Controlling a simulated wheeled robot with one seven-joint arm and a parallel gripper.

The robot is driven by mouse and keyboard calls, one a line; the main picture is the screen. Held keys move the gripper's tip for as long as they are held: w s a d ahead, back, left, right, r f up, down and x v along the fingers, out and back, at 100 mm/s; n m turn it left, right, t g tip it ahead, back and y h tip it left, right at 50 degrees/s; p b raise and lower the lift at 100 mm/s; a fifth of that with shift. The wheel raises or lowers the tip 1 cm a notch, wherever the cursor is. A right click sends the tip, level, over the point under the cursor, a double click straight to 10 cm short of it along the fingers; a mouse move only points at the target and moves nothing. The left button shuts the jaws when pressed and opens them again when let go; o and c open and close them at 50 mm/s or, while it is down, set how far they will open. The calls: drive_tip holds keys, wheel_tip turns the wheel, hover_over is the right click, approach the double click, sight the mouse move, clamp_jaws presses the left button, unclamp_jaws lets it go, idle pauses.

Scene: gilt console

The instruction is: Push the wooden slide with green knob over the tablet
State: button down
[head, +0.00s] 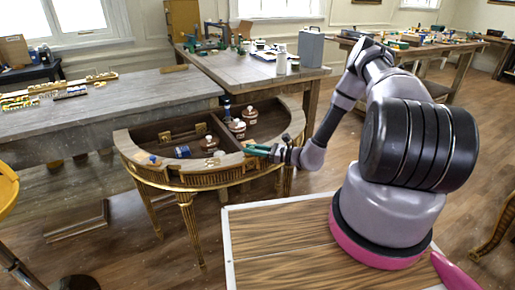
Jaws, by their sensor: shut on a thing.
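The half-round gilt console (205,181) stands left of my arm, its top partly open over divided compartments. A curved wooden slide (232,160) forms part of its front right rim. My gripper (262,150) is at that slide, coming in from the right. Green shows at its fingertips, and it is shut on what appears to be the green knob, mostly hidden by the fingers. I cannot make out the tablet in this view.
A blue can (182,152) and a white-and-brown jar (209,144) stand in the console's left compartment. More jars (237,128) stand farther right. A blue knob (152,158) sits on the left rim. A grey workbench (110,110) stands close behind.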

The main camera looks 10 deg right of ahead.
drive_tip(key=shift+s+a, duration=0.1)
drive_tip(key=shift+a, duration=0.05)
drive_tip(key=c, duration=0.6)
unclamp_jaws()
drive_tip(key=shift+d, duration=0.25)
drive_tip(key=v, duration=1)
drive_tip(key=shift+s, duration=0.15)
drive_tip(key=shift+d, duration=0.1)
